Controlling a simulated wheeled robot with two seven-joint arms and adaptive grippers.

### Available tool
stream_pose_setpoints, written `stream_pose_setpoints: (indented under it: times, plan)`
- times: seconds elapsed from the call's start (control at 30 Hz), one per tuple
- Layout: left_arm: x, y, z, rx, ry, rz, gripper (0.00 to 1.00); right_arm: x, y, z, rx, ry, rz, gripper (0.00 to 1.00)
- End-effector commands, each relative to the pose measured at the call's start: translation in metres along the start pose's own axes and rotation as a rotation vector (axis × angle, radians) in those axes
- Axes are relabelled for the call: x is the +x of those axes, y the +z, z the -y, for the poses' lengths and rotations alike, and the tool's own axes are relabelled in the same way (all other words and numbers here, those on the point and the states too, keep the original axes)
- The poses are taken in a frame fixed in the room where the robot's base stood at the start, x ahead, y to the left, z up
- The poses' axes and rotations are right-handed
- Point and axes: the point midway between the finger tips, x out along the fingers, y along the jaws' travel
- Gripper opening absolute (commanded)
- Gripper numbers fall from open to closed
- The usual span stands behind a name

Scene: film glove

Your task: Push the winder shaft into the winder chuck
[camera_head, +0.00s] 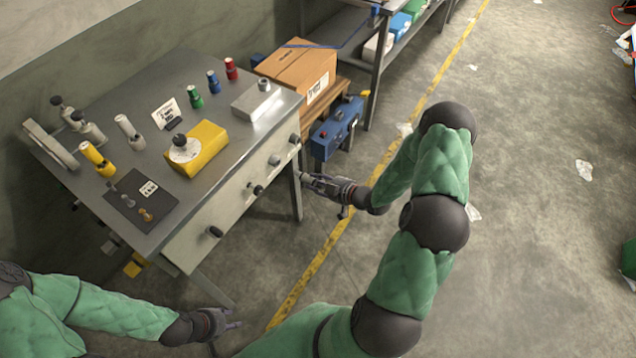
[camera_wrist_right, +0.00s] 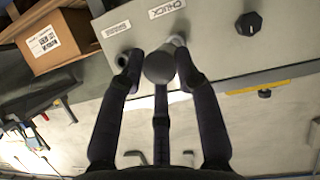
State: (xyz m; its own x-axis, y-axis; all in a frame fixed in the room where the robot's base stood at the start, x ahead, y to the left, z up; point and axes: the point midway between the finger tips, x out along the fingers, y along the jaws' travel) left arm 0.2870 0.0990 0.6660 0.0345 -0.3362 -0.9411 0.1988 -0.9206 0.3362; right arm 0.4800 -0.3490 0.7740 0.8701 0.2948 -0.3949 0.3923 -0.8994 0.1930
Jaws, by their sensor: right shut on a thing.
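My right gripper (camera_head: 312,180) is at the right end of the workbench, in front of the drawer panel. In the right wrist view its fingers (camera_wrist_right: 158,84) are closed around a dark, round-ended piece (camera_wrist_right: 160,68), which I take to be the winder shaft. A pale grey cylindrical part (camera_wrist_right: 177,41), probably the winder chuck, shows behind it below the label "CHUCK" (camera_wrist_right: 166,8). The shaft end hides most of that part, so I cannot tell whether they touch. My left gripper (camera_head: 226,334) is low at the bottom, with its fingers apart and empty.
The panel has black knobs (camera_head: 215,232). The workbench top (camera_head: 150,90) carries a yellow block (camera_head: 203,150), coloured cylinders and a dark mat (camera_head: 128,206). A cardboard box (camera_head: 296,66) and blue machine (camera_head: 336,130) stand beyond.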

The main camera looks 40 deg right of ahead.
Motion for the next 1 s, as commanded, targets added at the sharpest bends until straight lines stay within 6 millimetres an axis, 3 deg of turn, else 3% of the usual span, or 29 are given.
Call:
stream_pose_setpoints:
  times: [0.6, 1.0]
  plan:
    - [0.01, 0.0, 0.004, 0.0, 0.0, 0.0, 0.4, 0.044, -0.018, -0.001, -0.002, -0.001, -0.001, 0.0]
    - [0.011, 0.0, 0.004, 0.0, 0.0, 0.0, 0.4, 0.053, -0.023, -0.001, -0.001, 0.0, -0.001, 0.0]
